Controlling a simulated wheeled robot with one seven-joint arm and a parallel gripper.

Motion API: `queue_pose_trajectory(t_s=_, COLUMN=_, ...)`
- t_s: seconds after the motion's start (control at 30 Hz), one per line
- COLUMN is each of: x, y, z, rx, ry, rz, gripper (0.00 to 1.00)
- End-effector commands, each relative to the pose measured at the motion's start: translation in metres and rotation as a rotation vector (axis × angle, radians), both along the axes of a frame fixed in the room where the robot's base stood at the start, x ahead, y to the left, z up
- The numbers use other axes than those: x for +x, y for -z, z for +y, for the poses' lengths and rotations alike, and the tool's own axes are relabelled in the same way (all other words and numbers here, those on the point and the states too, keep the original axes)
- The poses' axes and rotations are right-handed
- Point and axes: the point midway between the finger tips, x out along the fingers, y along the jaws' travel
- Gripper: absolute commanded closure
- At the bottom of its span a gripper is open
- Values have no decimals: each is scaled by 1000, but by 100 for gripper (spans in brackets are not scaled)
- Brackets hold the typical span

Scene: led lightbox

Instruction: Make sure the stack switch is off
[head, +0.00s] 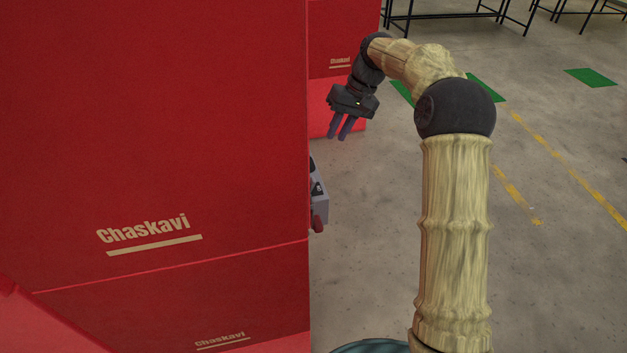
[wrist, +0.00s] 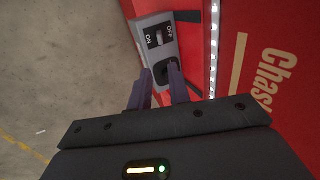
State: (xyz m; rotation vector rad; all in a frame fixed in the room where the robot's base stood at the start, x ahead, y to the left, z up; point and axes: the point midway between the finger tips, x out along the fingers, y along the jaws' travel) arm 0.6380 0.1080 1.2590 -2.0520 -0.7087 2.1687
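The switch box (wrist: 156,44) is a small grey unit on the side of a red cabinet, with a dark label plate marked ON and OFF. A small switch (wrist: 159,38) sits by these labels; I cannot tell its position. A dark round part (wrist: 161,69) lies below it, partly covered by a finger. In the head view the box (head: 319,204) shows only in part past the cabinet's edge. My gripper (head: 340,136) is above and beyond it there. In the wrist view my gripper (wrist: 158,82) is open, with an empty gap between its two purple-grey fingers.
The large red Chaskavi cabinet (head: 170,130) fills the left of the head view. Another red unit (head: 343,45) stands behind it. A row of white lights (wrist: 213,60) runs along the red panel. The concrete floor (head: 560,130) to the right is clear.

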Motion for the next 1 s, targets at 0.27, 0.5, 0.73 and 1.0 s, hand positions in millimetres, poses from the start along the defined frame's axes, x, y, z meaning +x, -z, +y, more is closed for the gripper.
queue_pose_trajectory(t_s=0.27, x=-1, y=11, z=4, rx=-1, ry=0, rz=2, gripper=81)
queue_pose_trajectory(t_s=0.5, x=-6, y=45, z=18, rx=-1, ry=-1, rz=5, gripper=81)
queue_pose_trajectory(t_s=0.73, x=-11, y=82, z=32, rx=-2, ry=-1, rz=2, gripper=81)
queue_pose_trajectory(t_s=1.0, x=-15, y=126, z=50, rx=-1, ry=-1, rz=4, gripper=81)
